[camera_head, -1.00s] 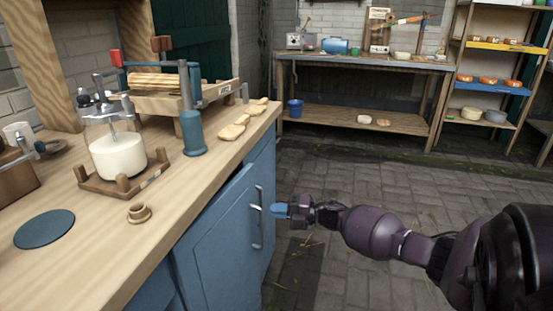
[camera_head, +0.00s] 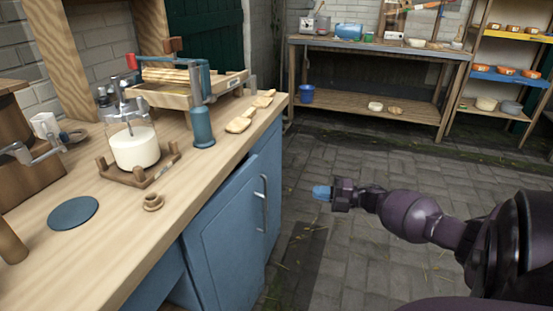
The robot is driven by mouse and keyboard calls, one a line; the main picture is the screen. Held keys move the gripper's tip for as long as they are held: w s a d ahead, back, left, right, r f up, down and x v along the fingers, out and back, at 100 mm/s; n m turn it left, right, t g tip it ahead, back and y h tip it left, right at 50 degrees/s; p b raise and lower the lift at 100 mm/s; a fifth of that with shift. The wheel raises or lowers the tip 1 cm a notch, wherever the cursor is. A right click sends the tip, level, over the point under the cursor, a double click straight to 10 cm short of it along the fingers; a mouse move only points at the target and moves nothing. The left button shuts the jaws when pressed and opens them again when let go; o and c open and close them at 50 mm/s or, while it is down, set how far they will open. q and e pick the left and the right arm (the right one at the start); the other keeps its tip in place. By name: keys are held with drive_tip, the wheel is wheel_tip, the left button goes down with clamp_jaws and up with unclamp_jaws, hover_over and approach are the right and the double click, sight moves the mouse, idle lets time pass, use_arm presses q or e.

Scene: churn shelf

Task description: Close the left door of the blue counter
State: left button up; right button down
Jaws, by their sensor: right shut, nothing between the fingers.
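The blue counter (camera_head: 262,160) stands at the left under a wooden top. Its blue door (camera_head: 226,245) is ajar, swung out a little from the counter front, with a vertical metal handle (camera_head: 262,203) near its far edge. A dark gap shows along the door's top. My right gripper (camera_head: 322,192) is shut and empty, with blue fingertips pointing left. In the picture it is to the right of the handle, apart from the door, over the paved floor. My left gripper is not in view.
On the wooden counter top (camera_head: 95,240) are a glass churn (camera_head: 134,147), a wooden press (camera_head: 185,90), bread slices and a dark round mat (camera_head: 73,213). A workbench (camera_head: 375,50) and shelves stand at the back. The paved floor (camera_head: 345,250) beside the counter is clear.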

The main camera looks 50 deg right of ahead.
drive_tip(key=s+a+r+m+t+h+p, duration=0.1)
drive_tip(key=s+a+r+p, duration=0.1)
drive_tip(key=a+r+p, duration=0.4)
drive_tip(key=m+h+b, duration=0.2)
drive_tip(key=h+b, duration=0.1)
drive_tip(key=b, duration=0.2)
approach(253, 171)
drive_tip(key=shift+t, duration=0.3)
drive_tip(key=x, duration=0.4)
drive_tip(key=f+x, duration=0.1)
drive_tip(key=x, duration=0.1)
drive_tip(key=shift+w, duration=0.1)
drive_tip(key=shift+w+a+r, duration=0.1)
drive_tip(key=shift+w, duration=0.4)
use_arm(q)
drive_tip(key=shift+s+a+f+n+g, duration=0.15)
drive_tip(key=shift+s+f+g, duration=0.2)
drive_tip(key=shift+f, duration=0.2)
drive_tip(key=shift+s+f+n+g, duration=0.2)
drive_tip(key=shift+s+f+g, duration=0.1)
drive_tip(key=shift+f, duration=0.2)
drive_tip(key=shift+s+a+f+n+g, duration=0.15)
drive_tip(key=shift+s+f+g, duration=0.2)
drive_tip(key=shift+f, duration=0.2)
use_arm(e)
drive_tip(key=shift+w+r+n, duration=0.1)
drive_tip(key=shift+w+n, duration=0.05)
drive_tip(key=shift+n, duration=0.15)
